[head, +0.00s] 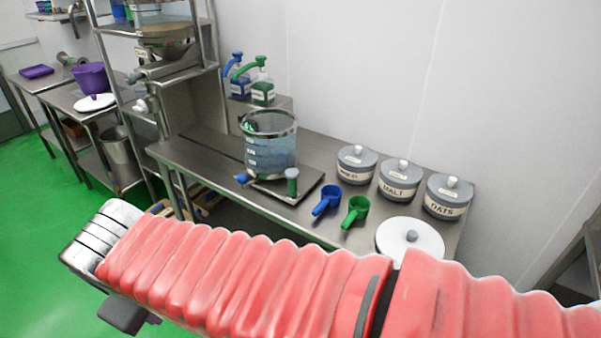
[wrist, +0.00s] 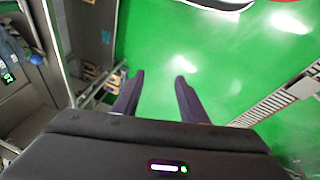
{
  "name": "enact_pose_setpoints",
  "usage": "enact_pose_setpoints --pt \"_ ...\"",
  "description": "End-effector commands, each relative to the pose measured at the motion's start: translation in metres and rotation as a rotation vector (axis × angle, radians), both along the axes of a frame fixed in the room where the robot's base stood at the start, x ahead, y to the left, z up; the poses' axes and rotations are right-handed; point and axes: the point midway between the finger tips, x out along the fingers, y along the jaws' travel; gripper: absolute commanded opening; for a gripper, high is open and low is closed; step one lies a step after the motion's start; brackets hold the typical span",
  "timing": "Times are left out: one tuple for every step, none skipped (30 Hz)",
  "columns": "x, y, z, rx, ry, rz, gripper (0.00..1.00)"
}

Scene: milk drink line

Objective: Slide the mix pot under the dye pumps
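The mix pot (head: 271,150) is a clear vessel with a metal rim and bluish, marked walls. It stands upright on a dark metal plate (head: 312,180) on the steel bench, with a blue knob and a green knob at its front. The dye pumps, one blue (head: 239,86) and one green (head: 263,92), stand on a raised steel block behind the pot and slightly left. The pot is in front of them. My gripper (wrist: 157,80) has its two dark fingers apart with only green floor between them. It is away from the pot; the head view does not clearly show its fingers.
A blue scoop (head: 327,201) and a green scoop (head: 355,211) lie right of the pot. Lidded grey canisters (head: 399,181) line the wall, with a white lid (head: 410,242) in front. A steel rack (head: 107,62) stands left. The bench left of the pot is clear.

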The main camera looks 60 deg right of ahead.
Motion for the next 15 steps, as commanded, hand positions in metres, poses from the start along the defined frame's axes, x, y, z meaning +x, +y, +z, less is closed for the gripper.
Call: enact_pose_setpoints --pt "-0.001 -0.016 -0.007 -0.047 0.052 0.0 0.39" --pt "-0.002 -0.025 -0.01 -0.076 0.083 0.002 0.39" --pt "-0.003 -0.038 -0.014 -0.115 0.122 0.005 0.39" --pt "-0.004 -0.047 -0.016 -0.144 0.153 0.009 0.39" --pt "-0.006 -0.057 -0.019 -0.173 0.184 0.012 0.39" --pt "-0.008 -0.069 -0.022 -0.209 0.225 0.018 0.39" --pt "-0.009 -0.079 -0.024 -0.237 0.256 0.023 0.39" --pt "-0.011 -0.088 -0.026 -0.265 0.288 0.027 0.39" --pt "-0.013 -0.1 -0.027 -0.3 0.329 0.035 0.39" --pt "-0.014 -0.11 -0.029 -0.326 0.361 0.04 0.39" --pt "-0.016 -0.119 -0.03 -0.351 0.394 0.047 0.39" --pt "-0.017 -0.131 -0.031 -0.385 0.436 0.056 0.39" --pt "-0.018 -0.14 -0.032 -0.41 0.467 0.063 0.39" --pt "-0.02 -0.149 -0.033 -0.433 0.5 0.069 0.39" --pt "-0.022 -0.16 -0.034 -0.465 0.543 0.081 0.39"
